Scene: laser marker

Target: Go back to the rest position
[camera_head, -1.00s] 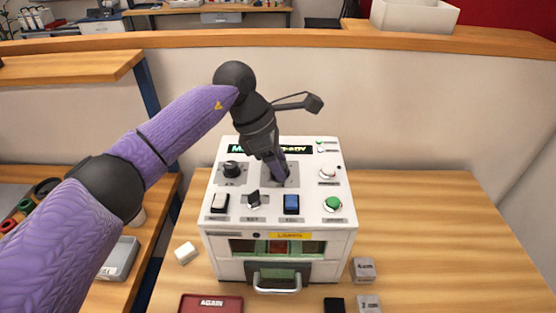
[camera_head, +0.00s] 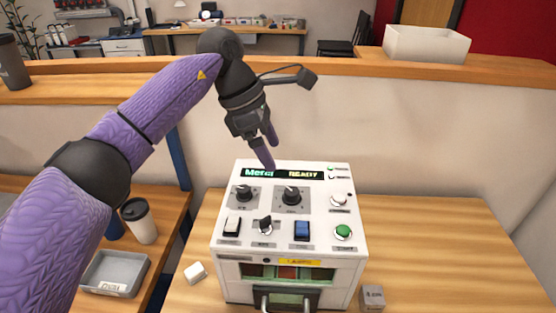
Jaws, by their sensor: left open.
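My left gripper (camera_head: 268,148) is open and empty, just above the back edge of the laser marker (camera_head: 290,210). Its fingers point down near the display (camera_head: 284,173), which reads "READY" at its right end. The marker is a white box with two black knobs on grey plates, the larger one (camera_head: 290,195) being bare of the gripper. A blue switch (camera_head: 302,230) and a green button (camera_head: 343,232) sit on the front of its panel. My right gripper is not in view.
A white block (camera_head: 195,273) lies left of the marker and a grey block (camera_head: 371,297) lies at its front right. A grey tray (camera_head: 115,274) and a lidded cup (camera_head: 139,221) stand on the left table. The wooden table (camera_head: 450,240) is clear to the right.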

